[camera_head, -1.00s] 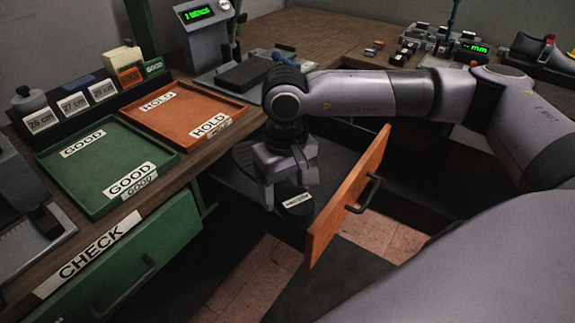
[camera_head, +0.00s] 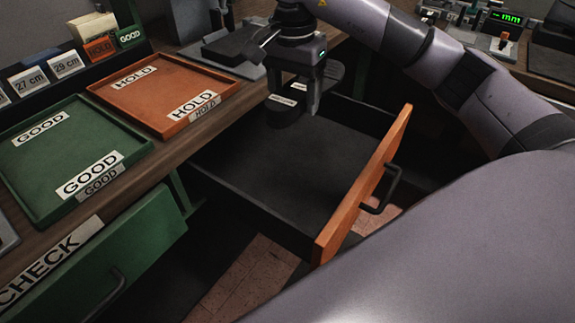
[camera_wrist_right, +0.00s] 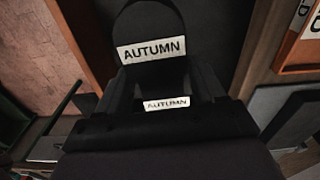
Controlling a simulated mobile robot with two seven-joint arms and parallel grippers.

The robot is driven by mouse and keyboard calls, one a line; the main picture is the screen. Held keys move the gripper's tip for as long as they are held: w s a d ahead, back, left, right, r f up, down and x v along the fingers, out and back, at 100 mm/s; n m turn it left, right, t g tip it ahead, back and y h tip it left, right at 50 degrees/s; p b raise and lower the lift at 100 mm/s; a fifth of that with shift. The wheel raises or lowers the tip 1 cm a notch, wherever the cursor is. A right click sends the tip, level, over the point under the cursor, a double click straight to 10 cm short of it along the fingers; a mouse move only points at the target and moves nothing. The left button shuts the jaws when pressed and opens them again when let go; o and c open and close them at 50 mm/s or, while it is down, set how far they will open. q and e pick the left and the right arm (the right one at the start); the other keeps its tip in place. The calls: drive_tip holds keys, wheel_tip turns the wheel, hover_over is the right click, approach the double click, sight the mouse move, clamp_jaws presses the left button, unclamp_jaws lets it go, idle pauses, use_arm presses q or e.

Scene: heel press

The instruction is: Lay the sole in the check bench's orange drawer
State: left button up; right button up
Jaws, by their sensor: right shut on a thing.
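The sole (camera_head: 286,113) is a dark, rounded piece with a white label. My right gripper (camera_head: 297,92) is shut on it at the far end of the open drawer (camera_head: 270,180). The drawer has an orange front panel (camera_head: 365,185) with a dark handle, and a bare black floor. In the right wrist view the sole (camera_wrist_right: 150,22) reads "AUTUMN", and a second "AUTUMN" label shows between the fingers (camera_wrist_right: 167,90). I cannot tell whether the sole touches the drawer floor. My left gripper is not in view.
On the bench left of the drawer lie an orange HOLD tray (camera_head: 150,85) and a green GOOD tray (camera_head: 50,165). A green CHECK drawer front (camera_head: 130,245) is below. A dark device (camera_head: 232,45) stands behind the HOLD tray. The drawer's near part is free.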

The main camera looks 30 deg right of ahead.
drive_tip(key=shift+d+f+m, duration=0.2)
drive_tip(key=shift+f+m, duration=0.05)
drive_tip(key=shift+m, duration=0.05)
drive_tip(key=b, duration=0.1)
approach(295, 182)
drive_tip(key=shift+w, duration=0.15)
drive_tip(key=shift+f, duration=2.55)
drive_tip(key=shift+b, duration=0.3)
drive_tip(key=shift+d+f+b, duration=0.1)
drive_tip(key=shift+f+b, duration=0.5)
drive_tip(key=shift+f, duration=0.05)
drive_tip(key=o, duration=1.2)
drive_tip(key=shift+r, duration=0.1)
